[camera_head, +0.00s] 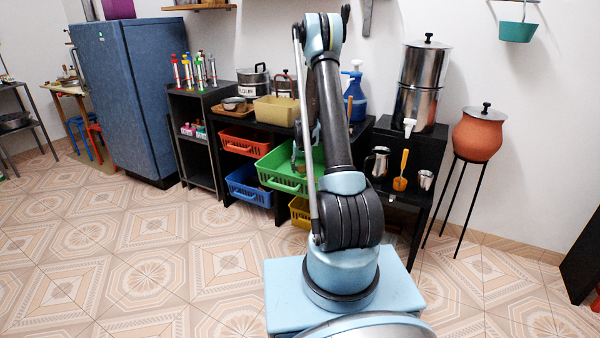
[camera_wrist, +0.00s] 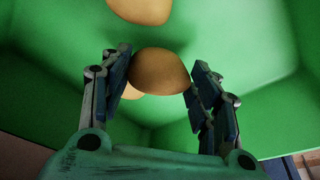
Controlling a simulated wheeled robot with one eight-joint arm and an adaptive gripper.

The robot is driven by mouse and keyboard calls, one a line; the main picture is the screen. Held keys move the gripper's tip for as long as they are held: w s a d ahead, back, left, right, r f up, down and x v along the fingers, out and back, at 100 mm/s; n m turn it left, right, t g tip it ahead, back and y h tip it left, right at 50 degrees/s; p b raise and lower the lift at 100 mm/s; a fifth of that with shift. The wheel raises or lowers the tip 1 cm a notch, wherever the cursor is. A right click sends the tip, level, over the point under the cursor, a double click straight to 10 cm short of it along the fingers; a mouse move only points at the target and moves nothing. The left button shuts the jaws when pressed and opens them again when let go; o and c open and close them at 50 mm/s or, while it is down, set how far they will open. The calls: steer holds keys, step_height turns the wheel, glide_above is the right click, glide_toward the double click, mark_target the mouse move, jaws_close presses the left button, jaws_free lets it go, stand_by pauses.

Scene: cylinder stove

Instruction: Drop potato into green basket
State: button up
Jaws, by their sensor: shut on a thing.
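The green basket (camera_head: 278,181) is pulled forward from the dark shelf in the head view, partly behind my arm. Its green inside (camera_wrist: 50,90) fills most of the wrist view. My gripper (camera_wrist: 159,73) is shut on a round brown potato (camera_wrist: 160,66), with one finger on each side of it. The held potato is inside or right over the basket; I cannot tell whether it touches the bottom. Another potato (camera_wrist: 140,10) shows at the top of the wrist view, and part of a third (camera_wrist: 131,92) shows behind the held one. My gripper is mostly hidden in the head view.
A red-orange basket (camera_head: 243,145), a blue basket (camera_head: 247,187) and a yellow basket (camera_head: 299,209) surround the green one. A tan bin (camera_head: 276,111) stands on the shelf top. A black stand (camera_head: 412,150) with metal vessels is at right. The tiled floor at left is clear.

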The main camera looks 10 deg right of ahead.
steer(key=shift+f, duration=0.85)
steer(key=shift+f, duration=0.6)
steer(key=o, duration=1.1)
steer(key=shift+r, duration=0.1)
